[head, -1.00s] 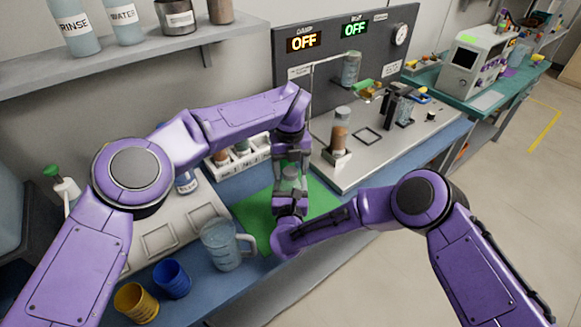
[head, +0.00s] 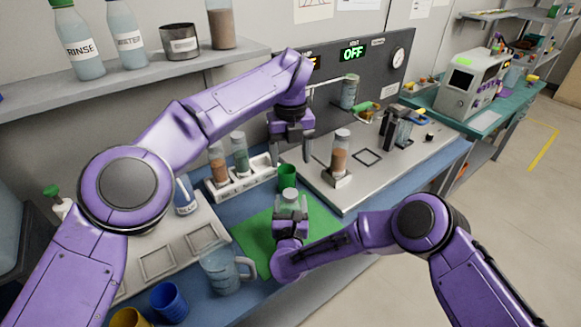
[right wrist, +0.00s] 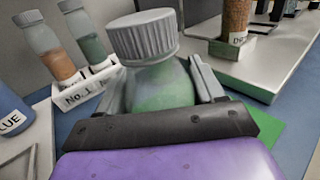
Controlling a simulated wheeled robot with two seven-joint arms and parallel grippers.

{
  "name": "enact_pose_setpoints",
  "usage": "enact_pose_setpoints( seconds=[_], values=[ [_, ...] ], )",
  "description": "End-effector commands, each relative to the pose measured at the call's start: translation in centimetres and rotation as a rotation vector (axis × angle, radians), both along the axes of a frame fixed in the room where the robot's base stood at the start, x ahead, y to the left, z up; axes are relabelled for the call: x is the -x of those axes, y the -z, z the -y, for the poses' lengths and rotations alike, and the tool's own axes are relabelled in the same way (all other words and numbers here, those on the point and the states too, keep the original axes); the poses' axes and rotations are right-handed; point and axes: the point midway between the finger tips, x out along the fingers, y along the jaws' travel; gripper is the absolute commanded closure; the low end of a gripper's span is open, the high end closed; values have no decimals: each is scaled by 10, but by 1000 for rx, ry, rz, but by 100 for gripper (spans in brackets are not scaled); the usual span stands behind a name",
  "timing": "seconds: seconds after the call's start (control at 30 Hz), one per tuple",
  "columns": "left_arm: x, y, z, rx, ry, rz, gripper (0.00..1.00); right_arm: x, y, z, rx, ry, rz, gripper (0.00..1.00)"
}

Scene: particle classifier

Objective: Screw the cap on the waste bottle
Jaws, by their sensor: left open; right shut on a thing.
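My right gripper (head: 290,222) is shut on the waste bottle (head: 289,209), a clear bottle held upright over the green mat. In the right wrist view the bottle (right wrist: 160,88) stands between the fingers, with greenish tones showing through it. A grey ribbed cap (right wrist: 142,36) sits on its mouth; how tight it is cannot be told. The cap also shows small in the head view (head: 290,194). My left gripper (head: 293,152) is open and empty, pointing down above and apart from the cap.
A green cup (head: 287,176) stands just behind the bottle. A white rack (head: 240,181) with capped tubes is behind left. A clear jug (head: 221,268) and blue cup (head: 171,302) are in front left. The grey apparatus base (head: 345,195) lies right; the green mat (head: 252,238) has bare room.

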Motion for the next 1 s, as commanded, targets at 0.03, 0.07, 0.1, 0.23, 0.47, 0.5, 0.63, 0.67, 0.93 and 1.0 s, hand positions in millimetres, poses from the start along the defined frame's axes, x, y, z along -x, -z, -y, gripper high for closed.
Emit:
enact_pose_setpoints(
  seconds=[0.03, 0.07, 0.1, 0.23, 0.47, 0.5, 0.63, 0.67, 0.93, 1.0],
  values=[
    [0, -2, 0, 0, 0, 1, 30, 1, 1, 0, 1, -1, -3, 100],
    [0, -2, 0, 0, 0, 1, 30, 1, 1, 0, 1, -1, -3, 100],
    [0, -3, 0, 0, 0, 1, 30, 1, 1, 0, 1, -1, -3, 100],
    [0, -3, 0, 0, 0, 0, 30, 1, 1, 0, 1, -1, -3, 100],
    [0, -2, 0, 0, 0, 0, 30, 0, 1, 0, 1, -1, -2, 3],
    [0, -2, 0, 0, 0, 0, 30, 0, 1, 0, 1, 0, -2, 3],
    [0, -2, 0, 0, 0, 0, 30, 0, 1, 0, 1, 0, -1, 3],
    [0, -2, 0, 0, 0, 0, 30, 1, 1, 0, 1, -1, -1, 3],
    [0, 12, 0, 0, 0, 0, 30, 40, 4, -2, 2, -5, -2, 3],
    [0, 17, 0, 0, 0, 0, 30, 56, 4, -2, 2, -5, -2, 3]
  ],
)
